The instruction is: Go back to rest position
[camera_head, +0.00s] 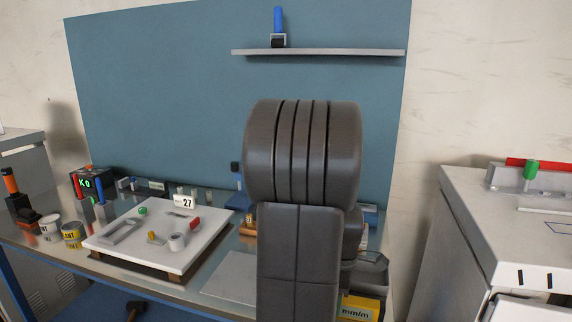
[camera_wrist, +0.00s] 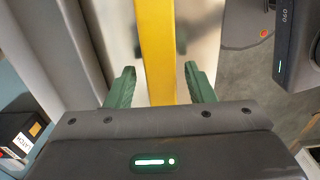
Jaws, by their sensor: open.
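My gripper (camera_wrist: 160,85) shows in the wrist view with two green fingers spread apart. A yellow bar or strip runs lengthwise through the picture between the fingers; I cannot tell how far it is from them. In the head view my dark grey arm stands upright in the middle and hides part of the bench behind it. My gripper cannot be seen in the head view.
A bench holds a white board (camera_head: 150,258) with small parts and a "27" card (camera_head: 184,202). Cans (camera_head: 73,234) stand left. A shelf (camera_head: 320,52) bears a blue-handled item (camera_head: 278,25). A grey cabinet (camera_head: 465,200) stands right. A yellow box (camera_head: 360,309) shows beside my arm.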

